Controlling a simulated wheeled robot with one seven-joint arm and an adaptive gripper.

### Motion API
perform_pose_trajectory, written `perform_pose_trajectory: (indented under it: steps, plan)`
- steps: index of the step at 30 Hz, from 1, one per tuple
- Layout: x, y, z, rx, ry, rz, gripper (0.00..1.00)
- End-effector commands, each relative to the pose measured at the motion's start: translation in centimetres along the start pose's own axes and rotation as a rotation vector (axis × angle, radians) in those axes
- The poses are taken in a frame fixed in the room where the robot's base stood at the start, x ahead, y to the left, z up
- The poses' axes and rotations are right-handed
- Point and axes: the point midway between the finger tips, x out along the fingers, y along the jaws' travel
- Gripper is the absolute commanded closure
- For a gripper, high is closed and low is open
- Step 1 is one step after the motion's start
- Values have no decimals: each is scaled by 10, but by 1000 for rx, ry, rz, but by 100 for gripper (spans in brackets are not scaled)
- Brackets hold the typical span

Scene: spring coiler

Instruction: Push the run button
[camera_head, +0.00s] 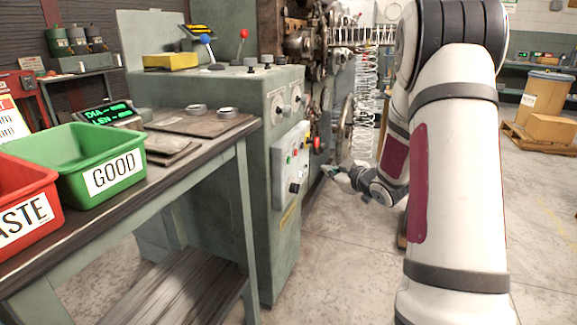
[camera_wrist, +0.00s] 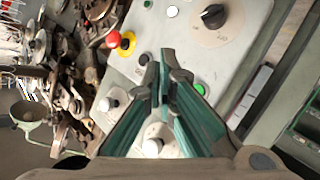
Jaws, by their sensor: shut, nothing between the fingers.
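A small green button (camera_head: 289,160) sits on the pale control panel (camera_head: 291,178) on the side of the green machine. In the wrist view the green button (camera_wrist: 200,88) shows just right of my fingertips, and the panel (camera_wrist: 188,38) fills the space beyond them. No label on it can be read. My gripper (camera_head: 338,173) is shut and empty, with its teal fingers (camera_wrist: 165,78) together. In the head view it is to the right of the panel, with a visible gap between.
A red mushroom button on a yellow base (camera_wrist: 122,41) and a black rotary knob (camera_wrist: 212,16) are on the panel near the fingers. A table with a green GOOD bin (camera_head: 90,160) and a red bin (camera_head: 22,205) stands left. Floor right of the machine is open.

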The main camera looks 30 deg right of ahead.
Motion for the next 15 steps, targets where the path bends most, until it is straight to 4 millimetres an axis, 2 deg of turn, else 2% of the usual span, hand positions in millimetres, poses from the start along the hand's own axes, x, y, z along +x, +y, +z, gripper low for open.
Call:
perform_pose_trajectory:
  steps: [8,15]
  plan:
    - [2,-2,-2,0,-1,-1,100]
    - [19,-14,-14,0,0,-1,100]
